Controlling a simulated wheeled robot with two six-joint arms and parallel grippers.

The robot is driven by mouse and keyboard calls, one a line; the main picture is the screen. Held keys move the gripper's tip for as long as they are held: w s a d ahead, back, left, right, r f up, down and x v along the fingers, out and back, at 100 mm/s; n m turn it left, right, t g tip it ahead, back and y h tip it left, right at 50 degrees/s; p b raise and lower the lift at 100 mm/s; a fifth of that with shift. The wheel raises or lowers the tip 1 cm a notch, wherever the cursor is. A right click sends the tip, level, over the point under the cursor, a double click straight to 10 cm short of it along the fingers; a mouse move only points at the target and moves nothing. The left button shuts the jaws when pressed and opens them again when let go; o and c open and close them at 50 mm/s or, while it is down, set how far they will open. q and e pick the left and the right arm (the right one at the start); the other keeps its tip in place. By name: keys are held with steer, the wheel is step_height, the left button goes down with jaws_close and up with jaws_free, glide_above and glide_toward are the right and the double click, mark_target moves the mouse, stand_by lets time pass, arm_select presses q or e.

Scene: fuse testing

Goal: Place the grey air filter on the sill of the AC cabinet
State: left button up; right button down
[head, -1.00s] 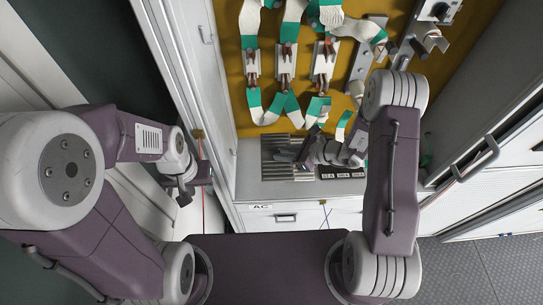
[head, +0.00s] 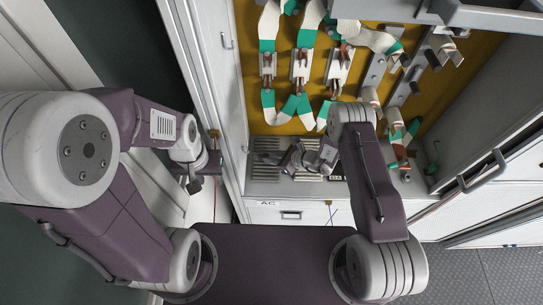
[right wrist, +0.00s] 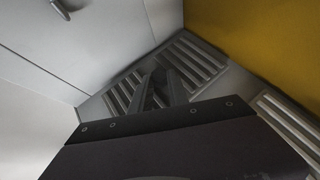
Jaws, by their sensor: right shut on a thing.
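The grey air filter (head: 266,144) looks like a slatted panel at the left end of the AC cabinet's sill (head: 258,187). It also shows in the right wrist view (right wrist: 193,62), with slats on both sides of my jaws. My right gripper (head: 288,161) reaches down over its middle and is shut on it; the jaws also show in the right wrist view (right wrist: 160,90). The gripper hides part of the filter, and I cannot tell whether its underside touches the sill. My left gripper (head: 194,186) hangs outside the cabinet, left of its frame; its jaws are unclear.
Green-and-white fuses (head: 300,70) hang on the yellow back panel (head: 258,112) above the sill. The cabinet's white left wall (head: 222,85) stands close to the filter. More slats (right wrist: 290,120) show at the right edge of the right wrist view. A drawer front (head: 290,214) lies below.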

steer(key=shift+f, duration=0.15)
steer(key=c, duration=1.3)
jaws_free()
steer(key=shift+o, duration=0.2)
steer(key=shift+r, duration=0.35)
steer(key=b+v, duration=0.2)
steer(key=v, duration=1)
steer(key=shift+s+f, duration=0.1)
